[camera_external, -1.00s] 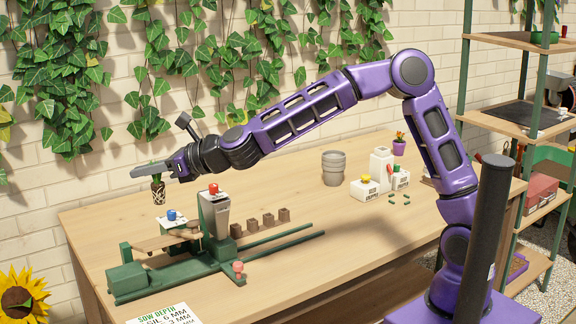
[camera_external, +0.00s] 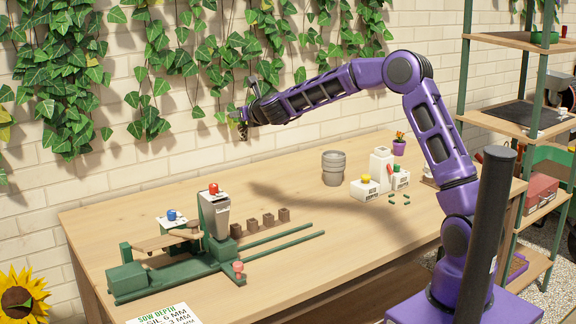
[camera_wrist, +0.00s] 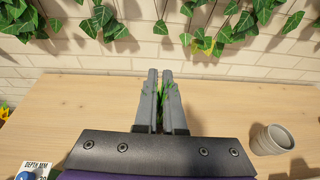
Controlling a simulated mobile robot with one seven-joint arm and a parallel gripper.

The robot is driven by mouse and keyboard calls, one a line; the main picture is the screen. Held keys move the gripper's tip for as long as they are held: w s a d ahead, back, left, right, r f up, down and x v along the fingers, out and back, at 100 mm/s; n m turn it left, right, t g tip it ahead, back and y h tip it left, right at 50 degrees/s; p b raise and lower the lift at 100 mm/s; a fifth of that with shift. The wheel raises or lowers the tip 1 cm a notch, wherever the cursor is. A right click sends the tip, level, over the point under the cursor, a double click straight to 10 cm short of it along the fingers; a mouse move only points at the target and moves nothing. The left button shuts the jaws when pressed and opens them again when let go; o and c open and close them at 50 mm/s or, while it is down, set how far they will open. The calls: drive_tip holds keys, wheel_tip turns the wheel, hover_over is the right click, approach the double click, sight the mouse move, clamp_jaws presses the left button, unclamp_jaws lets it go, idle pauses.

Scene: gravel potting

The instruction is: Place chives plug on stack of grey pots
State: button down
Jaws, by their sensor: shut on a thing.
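My gripper (camera_external: 243,118) is raised above the back of the table, in front of the brick wall. It is shut on the chives plug, whose dark lower part (camera_external: 243,132) hangs below the fingers. In the wrist view green leaves (camera_wrist: 160,94) show between the two grey fingers (camera_wrist: 160,98); the rest of the plug is hidden. The stack of grey pots (camera_external: 333,170) stands upright on the table, right of my gripper and lower. It also shows in the wrist view (camera_wrist: 272,140) at the lower right.
A green seeding device (camera_external: 165,270) with a grey hopper (camera_external: 216,212) stands at the table's left. Several brown soil blocks (camera_external: 268,220) sit behind its rails. White boxes (camera_external: 365,188) and a small purple pot (camera_external: 399,148) stand right of the pots. The table's middle is clear.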

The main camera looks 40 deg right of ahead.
drive_tip(key=w+d+m+h, duration=0.3)
drive_tip(key=d+h, duration=0.1)
drive_tip(key=d, duration=1.5)
drive_tip(key=m+g+h, duration=0.3)
drive_tip(key=m+h, duration=0.1)
hover_over(339, 154)
wheel_tip(339, 154, down, 13)
drive_tip(key=shift+w+d+f+b, duration=0.1)
drive_tip(key=shift+d+f+b, duration=0.1)
drive_tip(key=shift+b, duration=0.15)
drive_tip(key=shift+f+b, duration=0.2)
drive_tip(key=shift+b, duration=0.1)
drive_tip(key=c, duration=1)
unclamp_jaws()
drive_tip(key=shift+r, duration=0.1)
